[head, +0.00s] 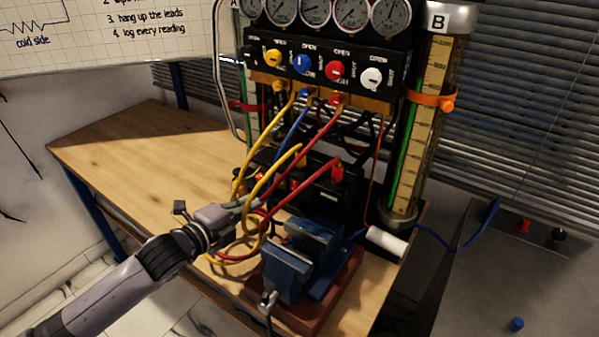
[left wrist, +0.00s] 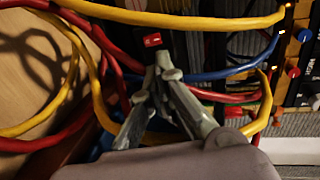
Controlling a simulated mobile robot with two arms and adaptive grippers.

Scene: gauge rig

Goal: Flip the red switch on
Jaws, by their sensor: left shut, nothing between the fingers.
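A small red switch (left wrist: 152,40) with a pale mark shows on a dark panel in the left wrist view. My left gripper (left wrist: 163,65) is shut and empty, with its fingertips just below the switch in that picture. I cannot tell whether they touch it. In the head view my left gripper (head: 243,203) reaches in among the yellow and red leads in front of the black box (head: 320,196). I cannot make out the switch surely there. My right gripper is in neither view.
Looped yellow leads (head: 243,175) and red leads surround my left gripper. A blue vise (head: 300,262) stands close to its right. A gauge panel with coloured knobs (head: 335,70) rises behind. Cylinder B (head: 415,140) stands at the right. The wooden bench (head: 140,150) is clear at the left.

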